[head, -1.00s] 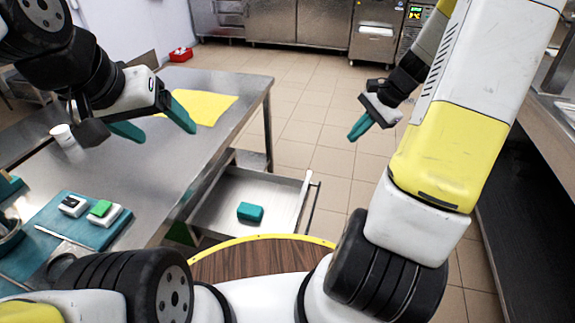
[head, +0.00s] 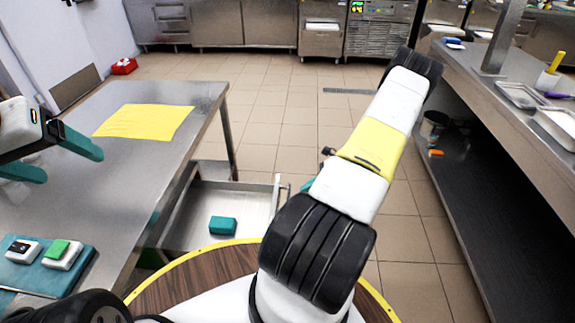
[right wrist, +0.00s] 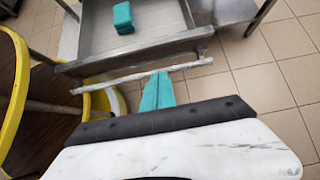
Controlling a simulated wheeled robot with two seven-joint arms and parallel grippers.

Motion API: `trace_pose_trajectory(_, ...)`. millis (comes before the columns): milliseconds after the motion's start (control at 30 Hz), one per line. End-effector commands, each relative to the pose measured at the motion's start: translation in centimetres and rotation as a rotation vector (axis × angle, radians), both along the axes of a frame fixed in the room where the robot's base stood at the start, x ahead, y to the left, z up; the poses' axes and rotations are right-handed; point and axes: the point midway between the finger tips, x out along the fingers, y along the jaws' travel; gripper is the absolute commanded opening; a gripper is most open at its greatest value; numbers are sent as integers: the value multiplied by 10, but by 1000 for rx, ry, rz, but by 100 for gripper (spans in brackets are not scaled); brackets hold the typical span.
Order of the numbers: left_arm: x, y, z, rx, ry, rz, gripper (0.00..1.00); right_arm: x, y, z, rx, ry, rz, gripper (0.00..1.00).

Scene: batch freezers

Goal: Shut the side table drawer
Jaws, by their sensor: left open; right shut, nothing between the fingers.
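The side table drawer (head: 253,205) is pulled out from under the steel side table (head: 150,190), with a teal block (head: 222,225) lying inside. Its bar handle (right wrist: 110,82) runs across the drawer front in the right wrist view. My right gripper (right wrist: 158,78) is shut and empty, its fingertips right at the handle on the outer side; I cannot tell whether they touch it. In the head view my right arm hides most of this gripper. My left gripper (head: 62,158) is open and empty above the table at the left edge.
A yellow cloth (head: 145,121) and a blue board (head: 45,275) with small blocks lie on the table. A steel counter (head: 500,100) with a lower shelf stands at the right. Tiled floor (head: 285,130) is clear beyond the drawer.

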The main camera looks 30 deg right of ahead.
Motion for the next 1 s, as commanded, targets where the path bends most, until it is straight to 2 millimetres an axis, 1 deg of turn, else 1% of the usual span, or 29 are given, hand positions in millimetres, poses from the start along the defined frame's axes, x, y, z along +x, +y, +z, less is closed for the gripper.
trace_pose_trajectory(33,0,0,0,0,0,0,78,4,9,-9,4,1,2,0)
trace_pose_trajectory(100,0,0,0,0,0,0,78,10,18,-19,5,1,2,0)
trace_pose_trajectory(267,0,0,0,0,0,0,78,22,37,-42,2,1,2,0)
trace_pose_trajectory(300,0,0,0,0,0,0,78,27,43,-40,1,-2,4,0)
trace_pose_trajectory(400,0,0,0,0,0,0,78,33,55,-39,1,-1,3,0)
trace_pose_trajectory(533,0,0,0,0,0,0,78,39,65,-39,0,0,1,0)
trace_pose_trajectory(667,0,0,0,0,0,0,78,42,68,-39,0,-1,2,0)
trace_pose_trajectory(1000,0,0,0,0,0,0,78,42,69,-39,0,-1,2,0)
